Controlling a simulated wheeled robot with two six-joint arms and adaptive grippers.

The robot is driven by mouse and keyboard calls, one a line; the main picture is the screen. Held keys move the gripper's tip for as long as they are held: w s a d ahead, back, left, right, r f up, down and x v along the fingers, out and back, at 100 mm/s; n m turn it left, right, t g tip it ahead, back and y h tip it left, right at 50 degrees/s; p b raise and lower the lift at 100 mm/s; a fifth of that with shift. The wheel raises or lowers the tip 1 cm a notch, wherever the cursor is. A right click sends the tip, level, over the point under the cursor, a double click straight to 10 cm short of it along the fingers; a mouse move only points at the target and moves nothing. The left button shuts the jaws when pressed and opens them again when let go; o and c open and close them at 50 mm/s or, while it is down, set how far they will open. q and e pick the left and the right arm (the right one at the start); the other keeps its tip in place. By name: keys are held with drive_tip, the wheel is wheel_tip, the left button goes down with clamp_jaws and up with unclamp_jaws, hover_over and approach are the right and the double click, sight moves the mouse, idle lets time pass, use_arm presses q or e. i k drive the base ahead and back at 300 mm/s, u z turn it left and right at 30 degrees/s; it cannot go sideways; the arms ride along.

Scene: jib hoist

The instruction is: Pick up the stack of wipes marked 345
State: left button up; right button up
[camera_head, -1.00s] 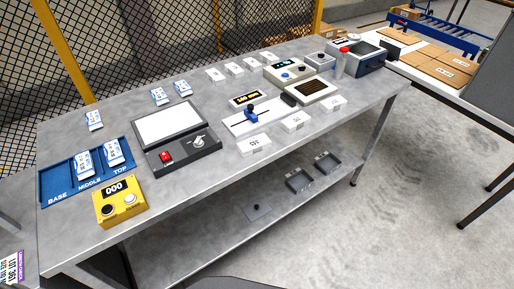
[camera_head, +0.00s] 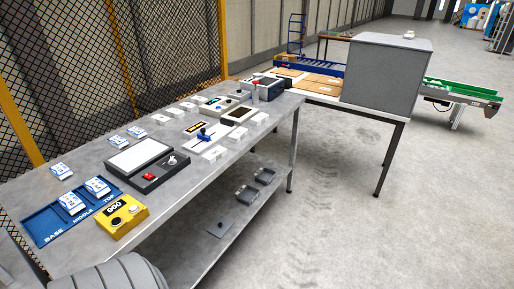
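Several white-and-blue packs that look like stacks of wipes are on the grey workbench (camera_head: 190,160). One pack (camera_head: 61,171) lies at the left by the fence. Two more packs, one here (camera_head: 113,140) and one beside it (camera_head: 137,131), lie behind the light panel. Two others, one nearer (camera_head: 71,203) and one further right (camera_head: 97,187), sit in the blue tray (camera_head: 42,233) marked BASE, MIDDLE, TOP. Their printed numbers are too small to read, so I cannot tell which is 345. Neither of my grippers is in view.
A yellow box (camera_head: 122,217) reading 000 stands before the tray. A light panel device (camera_head: 140,158) and several instruments fill the bench. A mesh fence (camera_head: 80,80) runs behind. A second table (camera_head: 352,105) bears a large grey box (camera_head: 388,75).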

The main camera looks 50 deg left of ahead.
sight(211, 156)
drive_tip(key=z, duration=0.05)
drive_tip(key=i, duration=2.4)
drive_tip(key=u, duration=1.35)
drive_tip(key=i, duration=0.8)
drive_tip(key=u, duration=0.95)
